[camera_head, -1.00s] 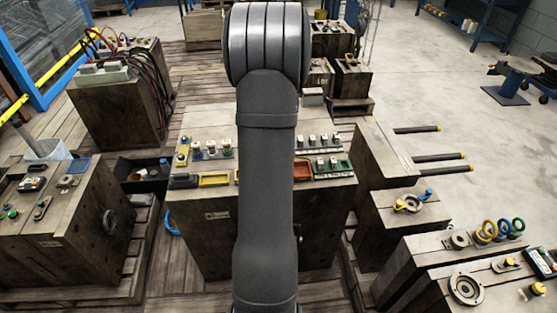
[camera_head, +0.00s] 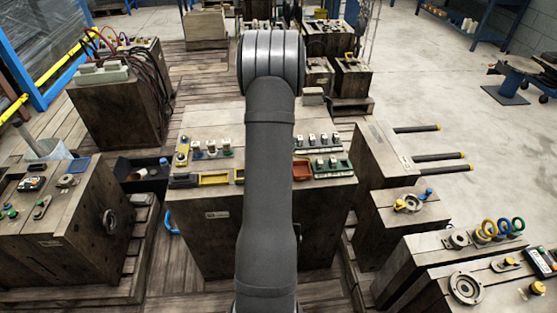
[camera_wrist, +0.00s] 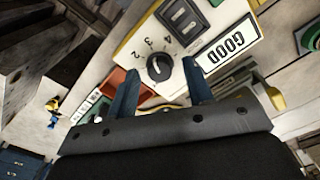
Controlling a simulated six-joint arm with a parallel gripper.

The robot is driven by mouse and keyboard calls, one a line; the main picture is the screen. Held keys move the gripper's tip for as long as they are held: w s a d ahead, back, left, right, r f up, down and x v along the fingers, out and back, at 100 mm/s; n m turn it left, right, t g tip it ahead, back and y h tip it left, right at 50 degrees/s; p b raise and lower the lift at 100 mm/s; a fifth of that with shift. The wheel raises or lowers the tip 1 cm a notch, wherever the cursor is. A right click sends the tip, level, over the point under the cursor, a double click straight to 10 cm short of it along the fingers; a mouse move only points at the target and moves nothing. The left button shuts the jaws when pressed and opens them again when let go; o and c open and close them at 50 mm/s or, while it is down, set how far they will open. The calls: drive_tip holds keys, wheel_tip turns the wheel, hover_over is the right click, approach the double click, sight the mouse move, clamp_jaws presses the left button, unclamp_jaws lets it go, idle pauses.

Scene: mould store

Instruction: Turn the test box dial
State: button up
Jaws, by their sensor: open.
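The test box (camera_wrist: 190,48) is a cream panel in the wrist view, with a black round dial (camera_wrist: 158,67) near its lower left. Numbers 2, 3 and 4 show around the dial. I cannot tell whether the fingers touch the dial. In the head view my arm hides the test box and my gripper.
In the head view, small blocks (camera_head: 212,150) and coloured trays (camera_head: 215,178) stand on the central wooden block (camera_head: 210,232). Wooden blocks with rods and rings (camera_head: 490,230) stand right, more blocks left. A yellow-blue fitting (camera_wrist: 54,110) shows at left in the wrist view.

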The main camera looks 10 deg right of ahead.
drive_tip(key=shift+c, duration=0.5)
drive_tip(key=c, duration=0.9)
drive_tip(key=n, duration=0.4)
drive_tip(key=shift+n, duration=1.9)
